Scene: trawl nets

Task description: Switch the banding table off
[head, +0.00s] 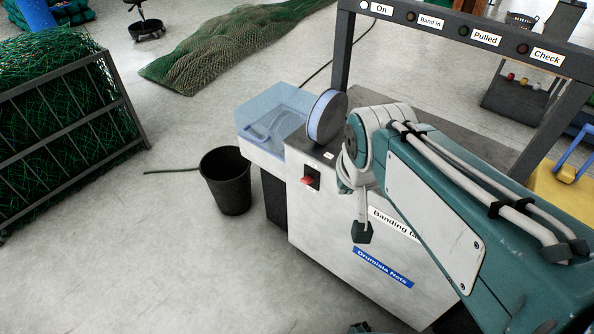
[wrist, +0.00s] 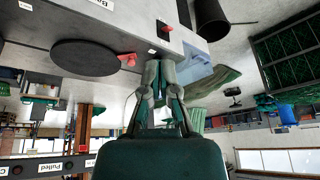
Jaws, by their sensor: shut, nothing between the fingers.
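The banding table (head: 340,235) is a pale grey cabinet with a dark top, and it also shows inverted in the wrist view (wrist: 125,22). A red switch (head: 307,181) on a dark plate sits on its front, left of the name label. It shows in the wrist view too (wrist: 162,27). The "On" lamp (head: 364,5) on the overhead frame is bright white; the other lamps are dim. My gripper (wrist: 160,68) is shut and empty. In the wrist view its tips appear below the switch, apart from it. My arm hides part of the table front and top.
A round reel (head: 328,116) and a clear blue tray (head: 275,112) stand at the table's left end. A black bucket (head: 227,182) is on the floor beside it. A net cage (head: 65,125) stands far left. The floor between is mostly clear.

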